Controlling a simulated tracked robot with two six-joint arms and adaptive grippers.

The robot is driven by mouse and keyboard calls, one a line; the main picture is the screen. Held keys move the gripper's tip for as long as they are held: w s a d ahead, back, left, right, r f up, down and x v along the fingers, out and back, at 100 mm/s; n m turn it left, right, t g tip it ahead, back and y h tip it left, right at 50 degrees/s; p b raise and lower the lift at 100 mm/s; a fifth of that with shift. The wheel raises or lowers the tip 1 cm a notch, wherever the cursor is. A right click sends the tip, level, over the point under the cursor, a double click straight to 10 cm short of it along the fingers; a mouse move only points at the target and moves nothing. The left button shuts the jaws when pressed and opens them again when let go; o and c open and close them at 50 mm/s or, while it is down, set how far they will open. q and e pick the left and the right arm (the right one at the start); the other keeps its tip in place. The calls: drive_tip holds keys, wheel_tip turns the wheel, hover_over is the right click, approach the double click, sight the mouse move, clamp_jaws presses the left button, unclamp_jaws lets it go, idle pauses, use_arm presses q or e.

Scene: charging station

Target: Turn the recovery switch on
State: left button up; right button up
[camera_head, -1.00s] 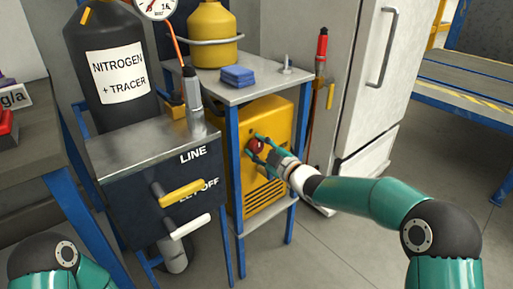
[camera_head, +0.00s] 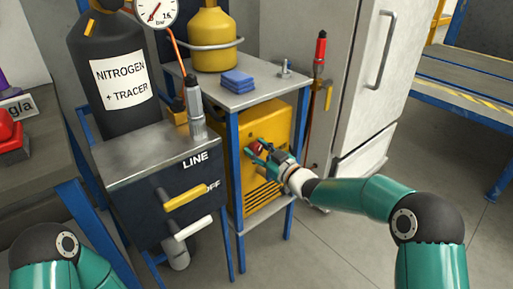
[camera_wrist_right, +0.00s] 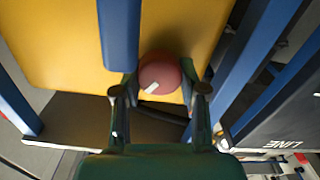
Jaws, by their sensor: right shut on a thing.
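The recovery switch is a round red knob (camera_head: 258,147) on the front of the yellow unit (camera_head: 272,122) under the small table. In the right wrist view the knob (camera_wrist_right: 160,72) is pinkish red with a short white mark, seen tilted there. My right gripper (camera_head: 256,150) is at the yellow front, shut on the knob. In the right wrist view its two fingers (camera_wrist_right: 162,92) stand on either side of the knob. The fingers partly hide the knob in the head view. Only a link of my left arm shows at the lower left; its gripper is out of frame.
The blue table frame (camera_head: 235,165) stands close to my right gripper. A dark valve box (camera_head: 150,190) with yellow and white handles is to the left. A white fridge (camera_head: 372,80) is behind at right. Floor at right is clear.

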drive_tip(key=shift+s+f, duration=0.1)
drive_tip(key=shift+f, duration=0.2)
drive_tip(key=o, duration=0.9)
drive_tip(key=shift+c, duration=0.2)
drive_tip(key=shift+o, duration=1.2)
drive_tip(key=shift+r, duration=0.1)
drive_tip(key=shift+o, duration=0.2)
drive_tip(key=shift+r, duration=0.1)
drive_tip(key=v, duration=1.2)
